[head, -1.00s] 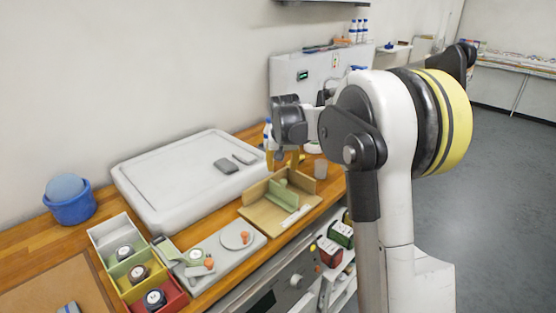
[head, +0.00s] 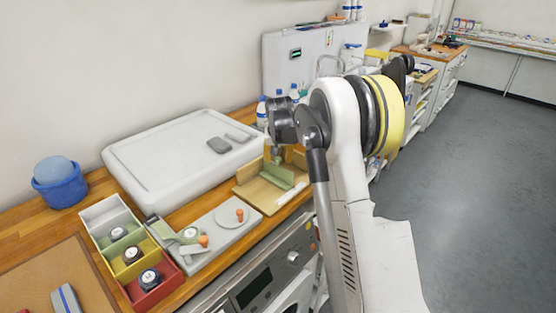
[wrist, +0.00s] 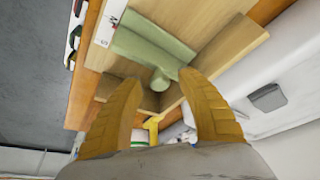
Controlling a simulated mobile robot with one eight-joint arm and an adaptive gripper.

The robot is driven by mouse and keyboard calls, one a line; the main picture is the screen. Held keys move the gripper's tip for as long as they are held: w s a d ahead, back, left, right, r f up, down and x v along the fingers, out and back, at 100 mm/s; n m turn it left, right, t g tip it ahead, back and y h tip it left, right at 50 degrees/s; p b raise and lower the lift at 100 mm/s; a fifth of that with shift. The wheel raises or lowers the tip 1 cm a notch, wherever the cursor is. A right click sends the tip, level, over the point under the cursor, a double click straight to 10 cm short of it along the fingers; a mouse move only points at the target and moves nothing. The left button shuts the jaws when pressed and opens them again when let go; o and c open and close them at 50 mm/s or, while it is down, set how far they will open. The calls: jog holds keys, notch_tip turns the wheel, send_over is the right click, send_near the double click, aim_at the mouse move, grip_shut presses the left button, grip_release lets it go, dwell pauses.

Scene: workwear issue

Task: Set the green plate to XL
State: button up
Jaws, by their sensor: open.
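The green plate (head: 278,176) stands in a wooden corner stand (head: 262,194) on the worktop. In the wrist view the green plate (wrist: 150,45) carries a round green knob (wrist: 160,79). A white strip with small marks (wrist: 108,22) lies beside the plate; I cannot read an XL mark on it. My gripper (wrist: 160,82) is open, with its two yellow-brown fingers on either side of the knob in the picture. I cannot tell how far above the knob they are. In the head view the gripper is partly hidden near the stand.
A large white case (head: 180,160) lies behind the stand. A grey board with orange knobs (head: 225,222) and open colored bins (head: 130,255) are to the left. A blue tub (head: 60,190) stands at the far left. Bottles (head: 262,112) stand behind my arm.

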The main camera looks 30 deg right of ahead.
jog(key=shift+c, duration=0.5)
grip_shut()
jog(key=shift+a, duration=0.1)
jog(key=s+a, duration=0.3)
jog(key=a, duration=0.6)
jog(key=shift+s, duration=0.2)
jog(key=shift+o, duration=0.5)
grip_release()
jog(key=shift+w, duration=0.1)
